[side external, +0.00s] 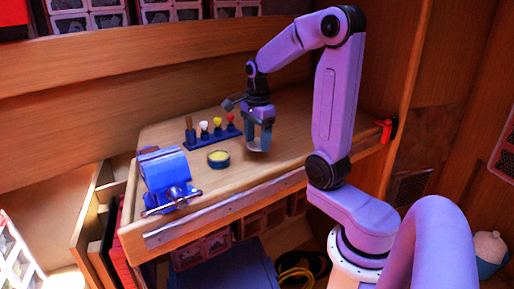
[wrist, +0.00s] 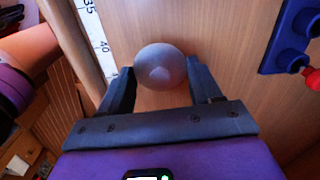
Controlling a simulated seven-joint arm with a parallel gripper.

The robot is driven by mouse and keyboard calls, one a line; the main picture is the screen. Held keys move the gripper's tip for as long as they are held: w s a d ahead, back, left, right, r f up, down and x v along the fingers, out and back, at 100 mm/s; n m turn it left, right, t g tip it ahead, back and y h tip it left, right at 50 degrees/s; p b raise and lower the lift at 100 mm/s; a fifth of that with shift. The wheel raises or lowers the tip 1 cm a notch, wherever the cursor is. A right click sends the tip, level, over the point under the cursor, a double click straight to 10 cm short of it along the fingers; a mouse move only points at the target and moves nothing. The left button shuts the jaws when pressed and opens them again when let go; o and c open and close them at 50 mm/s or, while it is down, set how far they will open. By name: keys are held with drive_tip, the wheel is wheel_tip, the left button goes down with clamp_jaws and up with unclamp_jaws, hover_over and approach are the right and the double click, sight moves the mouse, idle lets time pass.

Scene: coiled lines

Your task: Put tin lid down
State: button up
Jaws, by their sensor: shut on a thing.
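The tin lid (wrist: 160,62) is a round grey disc between my fingertips in the wrist view. My gripper (side external: 258,148) is shut on it, over the wooden bench; it also shows in the wrist view (wrist: 160,80). The lid is hard to make out in the side view, and I cannot tell its exact height above the bench. An open round tin (side external: 218,158) with yellow contents stands on the bench to the left of my gripper.
A blue rack (side external: 210,138) with several coloured-handled tools stands behind the tin. A blue vise (side external: 165,172) is at the bench's front left. A red clamp (side external: 386,128) grips the right end. A ruler strip (wrist: 98,40) lies left in the wrist view. Bare bench (side external: 290,130) lies right of my gripper.

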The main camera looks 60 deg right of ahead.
sight(257, 144)
drive_tip(key=shift+w+f, duration=0.15)
drive_tip(key=shift+f, duration=1.55)
drive_tip(key=shift+f, duration=0.1)
drive_tip(key=o, duration=1)
